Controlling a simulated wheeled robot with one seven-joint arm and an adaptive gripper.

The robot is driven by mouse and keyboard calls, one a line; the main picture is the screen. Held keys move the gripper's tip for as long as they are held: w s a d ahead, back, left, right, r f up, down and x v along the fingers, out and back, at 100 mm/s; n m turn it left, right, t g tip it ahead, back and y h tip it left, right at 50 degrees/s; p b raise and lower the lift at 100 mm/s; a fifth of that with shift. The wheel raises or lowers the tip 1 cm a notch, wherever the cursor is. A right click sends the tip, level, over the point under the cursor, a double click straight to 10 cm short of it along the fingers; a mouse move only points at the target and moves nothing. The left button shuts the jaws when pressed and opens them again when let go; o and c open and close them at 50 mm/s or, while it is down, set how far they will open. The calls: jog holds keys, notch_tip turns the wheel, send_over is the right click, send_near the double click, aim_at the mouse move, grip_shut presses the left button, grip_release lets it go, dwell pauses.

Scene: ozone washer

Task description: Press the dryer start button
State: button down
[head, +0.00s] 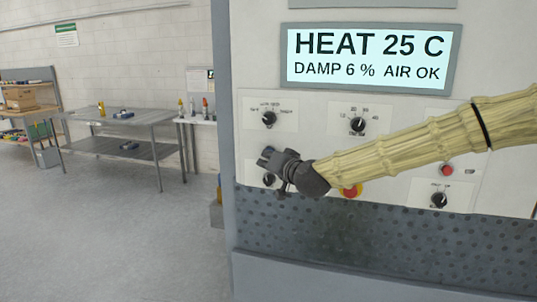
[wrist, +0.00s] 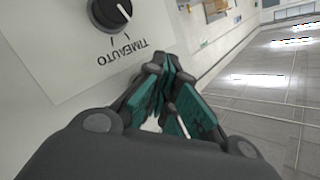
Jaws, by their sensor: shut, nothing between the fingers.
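The dryer's control panel (head: 400,118) carries a lit display (head: 370,57) reading "HEAT 25 C, DAMP 6 %, AIR OK". A small red round button (head: 447,170) sits at its right, below my arm. A red button on yellow (head: 350,191) is partly hidden under my arm. No start label is readable, and my arm covers the panel's middle. My gripper (head: 268,157) is shut and empty, in front of the panel's left part, between an upper and a lower knob. In the wrist view its teal-padded fingers (wrist: 162,65) lie close to the panel; contact cannot be told.
Knobs are at upper left (head: 268,118), upper middle (head: 357,124), lower left (head: 268,180) and lower right (head: 438,200). The wrist view shows a TIME/AUTO knob (wrist: 110,12). A dark perforated strip (head: 350,235) runs below. A metal table (head: 125,117) stands far left; the floor between is clear.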

jog(key=shift+s+a, duration=0.25)
jog(key=shift+s, duration=0.55)
jog(key=shift+s+a+b, duration=0.15)
jog(key=shift+s+a, duration=0.1)
jog(key=shift+s, duration=0.55)
jog(key=shift+s+a+b, duration=0.15)
jog(key=shift+s+a, duration=0.1)
jog(key=shift+s, duration=0.5)
jog(key=shift+s+a+b, duration=0.15)
jog(key=shift+s+a, duration=0.1)
jog(key=shift+s, duration=0.55)
